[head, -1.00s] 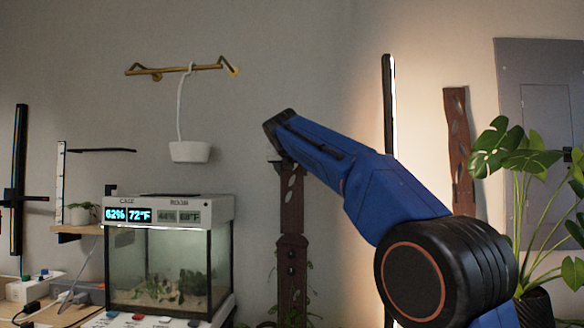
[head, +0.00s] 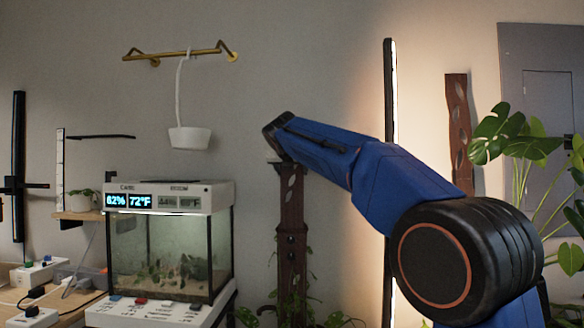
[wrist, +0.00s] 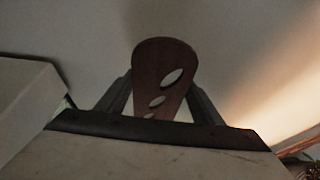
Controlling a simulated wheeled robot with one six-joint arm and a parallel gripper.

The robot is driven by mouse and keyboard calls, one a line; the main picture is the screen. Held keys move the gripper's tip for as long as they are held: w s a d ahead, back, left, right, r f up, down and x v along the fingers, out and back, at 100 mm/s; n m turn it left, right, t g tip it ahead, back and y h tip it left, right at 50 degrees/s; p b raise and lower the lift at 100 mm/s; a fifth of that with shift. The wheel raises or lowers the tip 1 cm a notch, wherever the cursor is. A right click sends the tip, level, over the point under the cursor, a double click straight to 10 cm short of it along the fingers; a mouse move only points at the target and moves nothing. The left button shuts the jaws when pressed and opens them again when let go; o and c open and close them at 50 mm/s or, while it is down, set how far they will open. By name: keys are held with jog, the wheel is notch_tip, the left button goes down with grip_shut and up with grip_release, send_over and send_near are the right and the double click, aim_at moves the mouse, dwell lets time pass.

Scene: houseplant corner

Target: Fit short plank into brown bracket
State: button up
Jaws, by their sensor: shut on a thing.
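The short plank (head: 291,195) is dark brown with leaf-shaped cutouts and stands upright, left of centre in the head view. My gripper (head: 281,160) is at its top end. In the wrist view the plank (wrist: 160,58) stands between the two dark fingers of my gripper (wrist: 158,95), which is shut on it.
A glass terrarium (head: 175,250) with a display stands left of the bracket. A white pot (head: 189,138) hangs from a brass rail (head: 175,54). A lit vertical bar (head: 390,90), a longer brown plank (head: 459,130) and a large-leaved plant (head: 515,140) are on the right.

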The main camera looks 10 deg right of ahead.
aim_at(292, 185)
jog(key=shift+f, duration=2.75)
jog(key=o, duration=1.7)
jog(key=shift+c, duration=0.2)
jog(key=v, duration=1.7)
jog(key=shift+s, duration=0.15)
